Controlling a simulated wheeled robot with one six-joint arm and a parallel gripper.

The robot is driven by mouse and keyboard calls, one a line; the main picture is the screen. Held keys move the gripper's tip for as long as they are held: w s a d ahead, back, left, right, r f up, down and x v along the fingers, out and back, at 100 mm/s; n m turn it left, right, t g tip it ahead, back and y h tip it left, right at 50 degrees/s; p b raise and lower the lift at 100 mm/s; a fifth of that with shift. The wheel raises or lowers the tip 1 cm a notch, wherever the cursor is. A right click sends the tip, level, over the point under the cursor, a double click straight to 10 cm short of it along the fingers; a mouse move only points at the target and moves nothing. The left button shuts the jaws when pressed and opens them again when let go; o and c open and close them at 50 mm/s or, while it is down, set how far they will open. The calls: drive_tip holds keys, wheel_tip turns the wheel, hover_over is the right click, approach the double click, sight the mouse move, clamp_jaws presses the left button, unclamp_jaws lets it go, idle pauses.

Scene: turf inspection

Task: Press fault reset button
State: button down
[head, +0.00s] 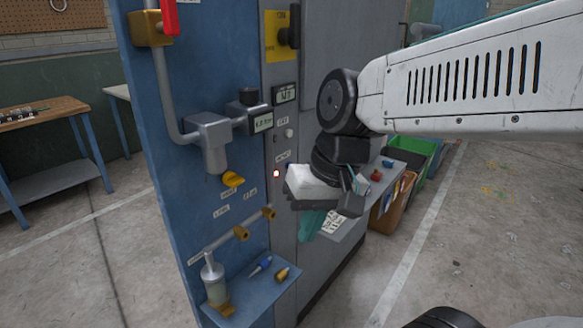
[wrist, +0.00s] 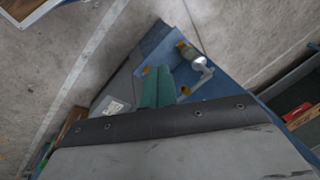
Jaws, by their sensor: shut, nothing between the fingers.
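A blue and grey machine panel (head: 278,215) stands upright in the middle of the head view. A small round button with a red centre and pale rim (head: 276,173) sits on its grey strip, beside a small label. A pale round knob (head: 289,132) is above it. The labels are too small to read, so I cannot tell which is the fault reset button. My gripper (head: 309,228) has teal fingers, shut and empty, pointing down to the right of and below the red-centred button. The fingers also show in the wrist view (wrist: 157,88); the button does not show there.
A blue shelf (head: 240,308) with a bottle (head: 213,280) and small tools juts out below. The floor at right is mostly clear.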

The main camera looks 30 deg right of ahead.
drive_tip(key=w+d+f+m+t+y, duration=0.1)
drive_tip(key=w+d+f+m+t, duration=0.1)
drive_tip(key=w+d+m, duration=0.4)
drive_tip(key=w+d+f+m+t, duration=0.1)
drive_tip(key=w+d+m+t, duration=0.15)
drive_tip(key=w, duration=0.55)
drive_tip(key=w+d+f+m+t+y, duration=0.1)
drive_tip(key=w+d+f+m+t, duration=0.1)
drive_tip(key=w+d+m, duration=0.4)
drive_tip(key=w+d+f+m+h, duration=0.3)
drive_tip(key=w+d+f+m, duration=0.1)
drive_tip(key=d, duration=0.4)
drive_tip(key=shift+d+f+m+t, duration=0.2)
drive_tip(key=shift+f+m+t, duration=0.2)
drive_tip(key=shift+m, duration=0.25)
drive_tip(key=shift+w, duration=0.1)
drive_tip(key=w+a, duration=0.3)
drive_tip(key=w, duration=0.5)
drive_tip(key=shift+w+a, duration=0.1)
drive_tip(key=shift+w, duration=0.15)
drive_tip(key=shift+w+a, duration=0.1)
drive_tip(key=shift+w, duration=0.15)
